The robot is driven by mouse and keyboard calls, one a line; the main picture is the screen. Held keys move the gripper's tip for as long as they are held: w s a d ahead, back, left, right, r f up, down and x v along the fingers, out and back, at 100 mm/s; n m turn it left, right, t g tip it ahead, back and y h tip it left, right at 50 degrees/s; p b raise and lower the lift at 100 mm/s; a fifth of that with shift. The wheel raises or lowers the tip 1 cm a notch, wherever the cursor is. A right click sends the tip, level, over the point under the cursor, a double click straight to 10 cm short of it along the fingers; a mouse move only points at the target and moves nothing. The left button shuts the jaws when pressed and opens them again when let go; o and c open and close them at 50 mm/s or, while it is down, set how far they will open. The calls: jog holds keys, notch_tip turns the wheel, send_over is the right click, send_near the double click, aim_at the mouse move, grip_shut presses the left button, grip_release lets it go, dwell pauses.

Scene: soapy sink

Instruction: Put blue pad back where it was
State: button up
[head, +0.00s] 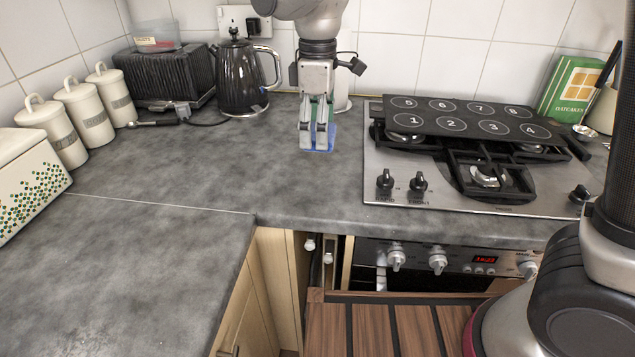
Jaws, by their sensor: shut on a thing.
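The blue pad (332,136) is a small flat blue piece at the back of the grey worktop, between the kettle and the hob. My gripper (315,146) points straight down over it, its fingers close together and shut on the pad. Blue shows beside and between the fingertips, and the fingers hide part of the pad. I cannot tell whether the pad touches the worktop. Something green shows behind and between the upper fingers; what it is cannot be made out.
A black kettle (243,80) and a black toaster (165,76) stand left of my gripper. The hob (390,165), with a numbered black panel (470,118) on it, lies to the right. White canisters (85,113) stand far left. The worktop (170,170) in front is clear.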

send_over(315, 183)
notch_tip(315, 183, down, 6)
jog(key=shift+s+r, duration=0.1)
jog(key=shift+r, duration=0.1)
jog(key=shift+f, duration=2.25)
jog(key=shift+f, duration=0.15)
jog(key=o, duration=1)
jog(key=shift+c, duration=0.2)
